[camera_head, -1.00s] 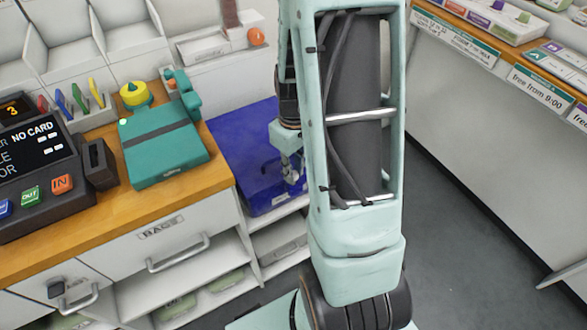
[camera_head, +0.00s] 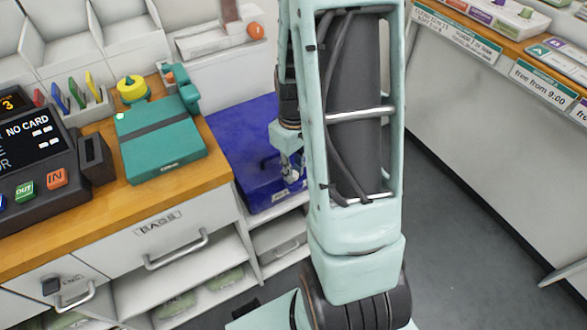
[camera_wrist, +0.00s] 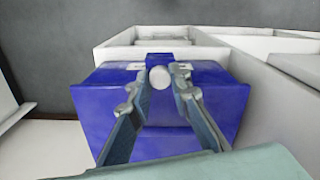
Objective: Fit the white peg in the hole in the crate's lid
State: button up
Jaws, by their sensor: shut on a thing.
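The blue crate (camera_head: 232,137) stands at the right end of the counter, partly hidden behind my arm. In the wrist view the crate (camera_wrist: 205,145) fills the middle, its top and front side showing. My gripper (camera_head: 290,178) is over the crate near its front right part. In the wrist view my gripper (camera_wrist: 159,80) is shut on the white peg (camera_wrist: 159,77), whose round pale end shows between the fingertips. The rest of the peg is hidden from view. I cannot make out the hole in the lid, nor whether the peg touches the lid.
A wooden counter (camera_head: 110,222) to the left carries a teal box (camera_head: 160,148) and a card terminal (camera_head: 35,160). White bins (camera_wrist: 165,37) stand behind the crate, and a white wall (camera_wrist: 275,105) runs along its right. Open floor (camera_head: 470,220) lies right of my arm.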

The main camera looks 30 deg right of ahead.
dwell(0.3)
jog(key=o, duration=0.8)
notch_tip(320, 180, up, 9)
jog(key=p, duration=0.6)
jog(key=shift+p, duration=0.4)
dwell(0.4)
dwell(0.3)
